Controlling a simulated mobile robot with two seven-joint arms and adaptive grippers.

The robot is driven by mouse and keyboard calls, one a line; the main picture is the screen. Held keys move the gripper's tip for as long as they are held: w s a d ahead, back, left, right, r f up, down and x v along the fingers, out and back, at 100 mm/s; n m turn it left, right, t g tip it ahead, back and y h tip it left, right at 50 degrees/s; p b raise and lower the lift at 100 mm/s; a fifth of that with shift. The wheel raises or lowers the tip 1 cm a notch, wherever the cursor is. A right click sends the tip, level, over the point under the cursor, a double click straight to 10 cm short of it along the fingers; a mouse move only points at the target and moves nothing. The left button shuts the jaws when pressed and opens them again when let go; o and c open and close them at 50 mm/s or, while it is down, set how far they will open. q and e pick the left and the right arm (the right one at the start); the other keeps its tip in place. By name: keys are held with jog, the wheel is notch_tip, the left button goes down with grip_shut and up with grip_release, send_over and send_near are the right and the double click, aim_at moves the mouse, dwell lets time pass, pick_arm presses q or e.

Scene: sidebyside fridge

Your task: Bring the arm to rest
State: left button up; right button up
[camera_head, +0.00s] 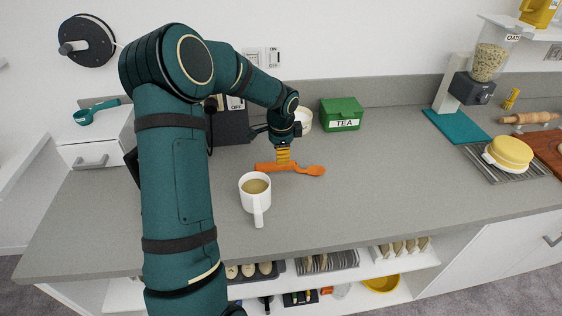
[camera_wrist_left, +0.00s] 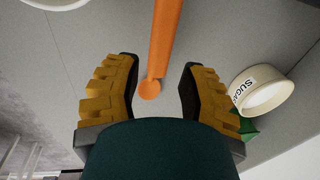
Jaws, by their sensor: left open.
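My left arm reaches in from the left in the head view, over the grey counter (camera_head: 370,190). My left gripper (camera_head: 283,160) is low above the counter, right over an orange spoon (camera_head: 312,170). In the left wrist view the yellow fingers of the gripper (camera_wrist_left: 158,85) stand wide apart. The orange handle (camera_wrist_left: 163,40) of the spoon shows between and beyond them, and nothing appears gripped. I cannot tell whether the fingers touch the counter. My right gripper is not in view.
A white mug (camera_head: 256,190) with a tan drink stands in front of the spoon. A sugar pot (camera_head: 304,119) and a green tea box (camera_head: 341,113) stand behind the gripper. A dispenser (camera_head: 476,85) and a yellow-lidded dish (camera_head: 508,153) are at right. The middle-right counter is clear.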

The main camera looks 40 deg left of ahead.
pick_arm(q)
jog(key=shift+d+r, duration=0.1)
jog(key=shift+r, duration=0.75)
